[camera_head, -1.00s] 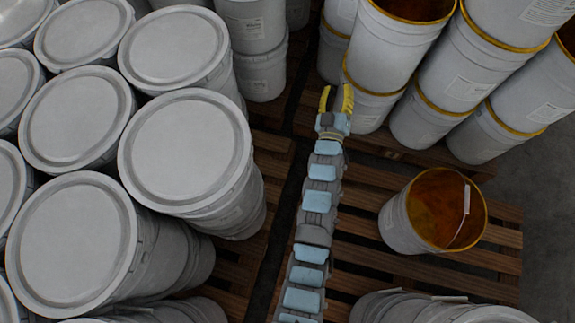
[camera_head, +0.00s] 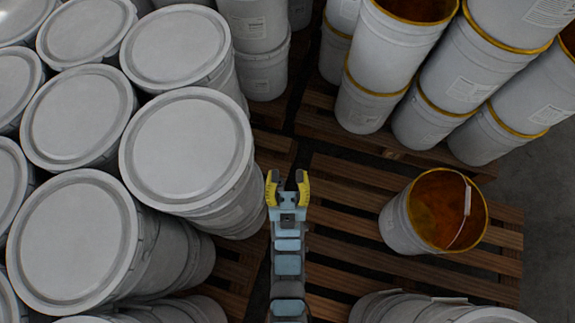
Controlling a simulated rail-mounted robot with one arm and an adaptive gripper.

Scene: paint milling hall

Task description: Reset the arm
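My gripper (camera_head: 287,190) shows in the head view near the middle of the picture, with two yellow fingers at the end of my blue and grey arm (camera_head: 288,264). The fingers stand apart, and nothing shows between them. The gripper is over the dark gap between the pallets, just right of the nearest lidded bucket stack. It looks close to that stack in the picture, but I cannot tell the true distance or height.
Stacks of lidded white buckets (camera_head: 187,150) fill the left. Open yellow-rimmed buckets (camera_head: 400,47) stand at the upper right. One open bucket with brown contents (camera_head: 436,212) stands on a wooden pallet (camera_head: 345,222) at right. More white buckets (camera_head: 435,309) are at the bottom right.

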